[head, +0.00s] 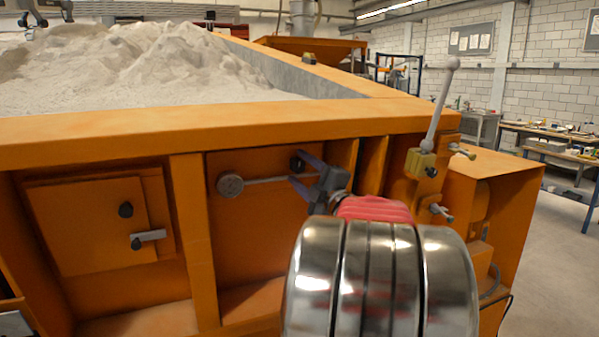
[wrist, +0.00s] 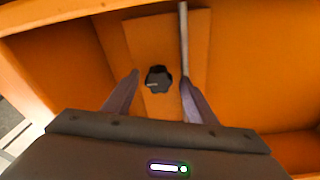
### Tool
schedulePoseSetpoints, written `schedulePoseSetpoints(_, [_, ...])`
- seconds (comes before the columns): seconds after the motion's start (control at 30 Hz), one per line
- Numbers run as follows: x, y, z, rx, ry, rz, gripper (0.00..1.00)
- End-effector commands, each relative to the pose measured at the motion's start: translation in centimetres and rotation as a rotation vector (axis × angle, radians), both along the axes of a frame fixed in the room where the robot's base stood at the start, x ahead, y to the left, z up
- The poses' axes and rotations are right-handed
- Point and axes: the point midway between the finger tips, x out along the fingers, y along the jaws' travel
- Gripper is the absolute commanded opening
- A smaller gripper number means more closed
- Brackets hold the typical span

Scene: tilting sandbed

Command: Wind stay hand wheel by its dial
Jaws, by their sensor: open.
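A small black lobed hand wheel (head: 298,163) sits on the orange front panel. It also shows in the wrist view (wrist: 158,79), with a small pale mark on its face. My gripper (head: 294,167) is open in front of the panel. In the wrist view its fingers (wrist: 159,77) stand on either side of the wheel, with gaps visible and no clear contact. A round grey dial (head: 230,185) lies left of the wheel in the head view; its face is too small to read. A thin grey rod (head: 268,181) runs from it toward my gripper, ending out of sight near a finger.
The orange sandbed frame (head: 180,124) overhangs the panel, with sand (head: 150,62) above. Upright ribs (head: 193,235) flank the recess. A lever with a ball knob (head: 439,105) stands to the right. A hatch (head: 90,228) with black knobs is at left.

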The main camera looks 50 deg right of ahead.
Motion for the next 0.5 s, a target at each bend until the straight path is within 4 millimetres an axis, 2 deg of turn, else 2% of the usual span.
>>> schedulePoseSetpoints(0.27, [-1.1,0.4,-0.2,-0.001,0.0,-0.001,0.52])
schedulePoseSetpoints(0.5, [-4.4,1.6,-1.0,-0.001,0.0,-0.004,0.52])
